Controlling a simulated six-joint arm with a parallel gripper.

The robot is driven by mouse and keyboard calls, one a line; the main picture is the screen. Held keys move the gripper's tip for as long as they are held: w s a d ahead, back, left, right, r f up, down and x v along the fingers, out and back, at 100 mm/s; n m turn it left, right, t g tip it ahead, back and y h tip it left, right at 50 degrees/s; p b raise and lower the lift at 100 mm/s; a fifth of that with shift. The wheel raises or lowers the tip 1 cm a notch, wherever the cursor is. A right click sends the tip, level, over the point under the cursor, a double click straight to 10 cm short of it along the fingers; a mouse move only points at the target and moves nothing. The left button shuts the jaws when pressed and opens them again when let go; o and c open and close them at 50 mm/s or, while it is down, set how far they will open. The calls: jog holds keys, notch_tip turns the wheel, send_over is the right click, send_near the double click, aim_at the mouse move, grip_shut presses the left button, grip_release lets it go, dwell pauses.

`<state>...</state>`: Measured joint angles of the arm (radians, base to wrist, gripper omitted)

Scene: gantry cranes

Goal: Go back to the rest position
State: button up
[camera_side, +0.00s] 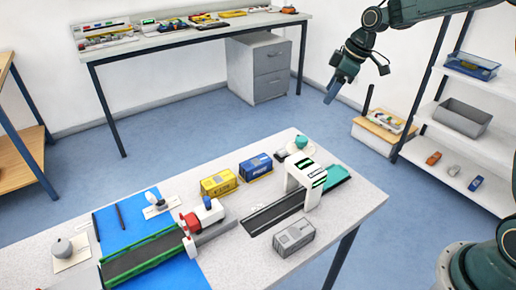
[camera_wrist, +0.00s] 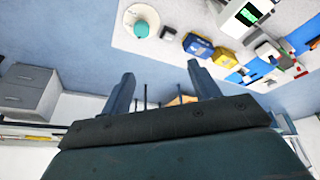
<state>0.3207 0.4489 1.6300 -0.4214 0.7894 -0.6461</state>
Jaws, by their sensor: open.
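My gripper (camera_side: 333,89) hangs in the air at the upper right of the side view, beyond the far right end of the near table. In the wrist view my gripper (camera_wrist: 160,90) shows two fingers wide apart with nothing between them. On the near table (camera_side: 352,212) stand a white gantry crane (camera_side: 301,172) over a dark conveyor, a yellow container (camera_side: 218,183), a blue container (camera_side: 256,167) and a grey container (camera_side: 294,237). A green-edged conveyor (camera_side: 142,257) with a red and white device lies on a blue mat (camera_side: 135,222).
A back table (camera_side: 190,38) holds several small items, with a grey drawer cabinet (camera_side: 258,68) under it. A shelf rack (camera_side: 470,145) with a grey bin (camera_side: 462,117) stands at right. The air around my gripper looks clear.

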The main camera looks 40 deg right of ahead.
jog(key=s+a+r+m, duration=0.2)
jog(key=s+a+r, duration=0.2)
jog(key=s+r, duration=0.35)
jog(key=s+a+m+t+h, duration=0.1)
jog(key=s+a+m, duration=0.1)
jog(key=s, duration=1.1)
jog(key=s+a+m+t+h, duration=0.1)
jog(key=s+a+m, duration=0.1)
jog(key=s, duration=1.1)
jog(key=shift+a+r+m, duration=0.15)
jog(key=shift+m, duration=0.65)
